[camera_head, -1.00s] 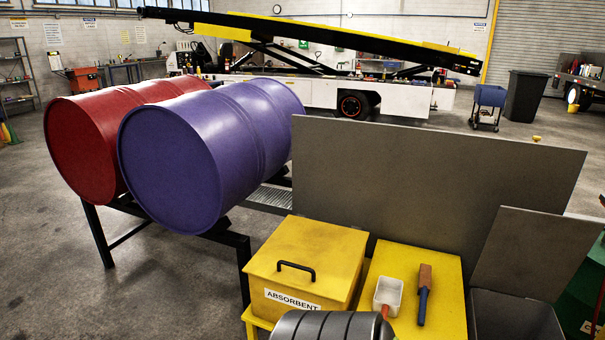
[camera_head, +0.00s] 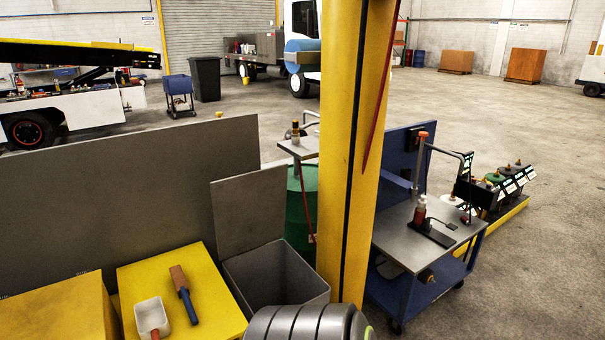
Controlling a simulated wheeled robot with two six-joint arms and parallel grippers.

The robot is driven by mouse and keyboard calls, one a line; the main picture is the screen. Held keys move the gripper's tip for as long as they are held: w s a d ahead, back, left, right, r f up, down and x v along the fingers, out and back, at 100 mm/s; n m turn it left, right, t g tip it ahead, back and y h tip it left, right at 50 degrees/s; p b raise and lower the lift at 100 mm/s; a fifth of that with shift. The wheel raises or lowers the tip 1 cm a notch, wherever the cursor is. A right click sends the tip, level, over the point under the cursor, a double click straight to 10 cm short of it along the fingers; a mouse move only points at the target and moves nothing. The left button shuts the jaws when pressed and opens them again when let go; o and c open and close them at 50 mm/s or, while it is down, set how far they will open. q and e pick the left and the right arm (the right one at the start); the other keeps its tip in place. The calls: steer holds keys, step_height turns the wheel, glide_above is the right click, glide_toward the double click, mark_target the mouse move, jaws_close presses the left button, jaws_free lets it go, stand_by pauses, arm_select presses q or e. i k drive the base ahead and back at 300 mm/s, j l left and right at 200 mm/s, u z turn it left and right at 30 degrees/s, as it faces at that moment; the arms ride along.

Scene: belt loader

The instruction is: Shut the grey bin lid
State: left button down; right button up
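The grey bin (camera_head: 312,290) stands at the bottom centre, just left of the yellow column. Its lid (camera_head: 248,208) is a flat grey panel standing raised at the bin's back edge. The bin's mouth is open and I see its dark inner walls. Neither of my grippers is in view. A grey ribbed part at the bottom edge, which seems to be mine, hides part of the bin's lower front.
A yellow column (camera_head: 346,150) rises close to the bin's right side. A yellow stand (camera_head: 215,318) with a white scoop (camera_head: 152,316) and a brush (camera_head: 181,290) is at left. A grey panel (camera_head: 120,190) stands behind. A blue cart (camera_head: 455,270) is at right.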

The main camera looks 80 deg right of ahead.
mark_target(248, 209)
steer(key=z, duration=1.85)
